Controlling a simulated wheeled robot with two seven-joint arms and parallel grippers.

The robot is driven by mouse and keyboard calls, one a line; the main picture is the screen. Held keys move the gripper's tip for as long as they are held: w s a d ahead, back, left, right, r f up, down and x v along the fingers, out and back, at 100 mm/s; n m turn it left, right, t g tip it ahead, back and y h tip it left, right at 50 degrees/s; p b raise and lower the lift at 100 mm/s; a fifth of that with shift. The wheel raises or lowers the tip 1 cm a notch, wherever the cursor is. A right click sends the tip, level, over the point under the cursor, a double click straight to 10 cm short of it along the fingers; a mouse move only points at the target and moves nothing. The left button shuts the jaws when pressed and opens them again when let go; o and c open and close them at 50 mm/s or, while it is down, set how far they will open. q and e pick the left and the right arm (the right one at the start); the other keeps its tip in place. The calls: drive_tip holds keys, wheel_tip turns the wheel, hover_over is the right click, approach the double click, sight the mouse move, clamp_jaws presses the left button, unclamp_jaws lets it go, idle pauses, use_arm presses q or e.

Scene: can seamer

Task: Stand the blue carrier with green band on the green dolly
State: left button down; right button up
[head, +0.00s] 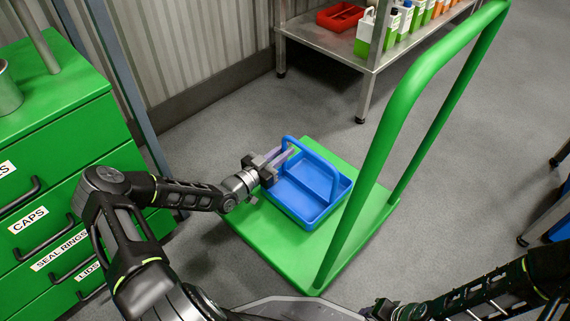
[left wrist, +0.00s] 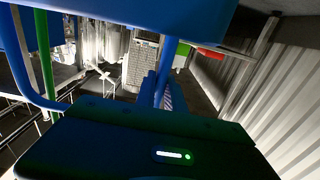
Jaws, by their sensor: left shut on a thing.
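The blue carrier (head: 310,204) is an open tray with a divider and an arched handle (head: 318,158). It is upright over the deck of the green dolly (head: 262,224); I cannot tell whether its base touches the deck. No green band shows on the sides I see. My left gripper (head: 283,158) is shut on the carrier at the left end of its handle. In the left wrist view, blue parts of the carrier (left wrist: 98,50) fill the upper left, close to the camera. My right gripper (head: 382,309) is at the bottom edge, away from the carrier, its fingers unclear.
The dolly's tall green push handle (head: 378,150) rises right of the carrier. A green drawer cabinet (head: 60,190) stands at the left. A steel table (head: 345,55) at the back bears a red tray (head: 340,16) and several bottles. Grey floor is clear around the dolly's right side.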

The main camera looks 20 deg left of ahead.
sight(284, 169)
use_arm(q)
drive_tip(key=shift+r, duration=0.1)
wheel_tip(284, 169, down, 4)
drive_tip(key=shift+r+b, duration=0.1)
drive_tip(key=shift+b, duration=0.95)
drive_tip(key=c, duration=1.4)
unclamp_jaws()
drive_tip(key=shift+c, duration=0.2)
